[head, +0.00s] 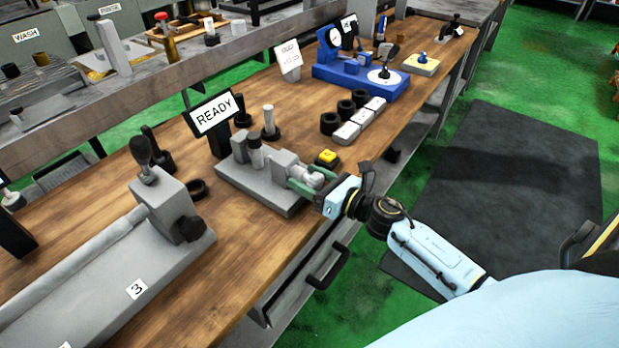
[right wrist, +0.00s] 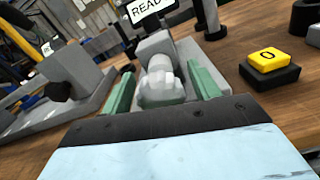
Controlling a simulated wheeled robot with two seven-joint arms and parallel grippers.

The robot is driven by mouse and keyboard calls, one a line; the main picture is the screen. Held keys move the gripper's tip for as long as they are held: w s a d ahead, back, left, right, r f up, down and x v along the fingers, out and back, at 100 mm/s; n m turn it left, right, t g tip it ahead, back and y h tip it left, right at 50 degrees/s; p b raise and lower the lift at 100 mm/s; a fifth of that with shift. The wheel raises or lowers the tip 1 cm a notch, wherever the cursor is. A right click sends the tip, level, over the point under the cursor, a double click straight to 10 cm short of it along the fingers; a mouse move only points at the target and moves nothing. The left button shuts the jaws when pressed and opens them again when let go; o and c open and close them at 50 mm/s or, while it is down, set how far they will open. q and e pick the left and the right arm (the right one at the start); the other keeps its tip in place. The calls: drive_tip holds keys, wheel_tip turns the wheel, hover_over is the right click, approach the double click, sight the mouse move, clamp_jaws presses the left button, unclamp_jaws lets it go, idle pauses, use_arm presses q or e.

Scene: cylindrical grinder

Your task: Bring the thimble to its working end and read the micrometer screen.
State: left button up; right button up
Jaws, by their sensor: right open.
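The micrometer is a grey bench unit (head: 262,188) on the wooden bench, with upright blocks and a small dark cylinder. Its ribbed light-grey thimble (head: 316,180) is at the unit's right end. Its screen (head: 213,115) stands behind it and reads "READY". In the right wrist view the thimble (right wrist: 160,90) sits between my two green fingers, with a visible gap at each side. My right gripper (head: 306,182) is open around the thimble. The screen's lower part (right wrist: 150,8) shows at the top of the wrist view. My left gripper is not in view.
A yellow "0" button (head: 327,157) sits just beyond the thimble. Grey blocks (head: 347,133) and black rings (head: 329,124) lie farther back. A grey fixture marked 3 (head: 135,262) is at left. A blue gauge stand (head: 350,78) stands at the back. Bare wood lies in front of the micrometer.

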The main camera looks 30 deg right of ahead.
drive_tip(key=c, duration=1)
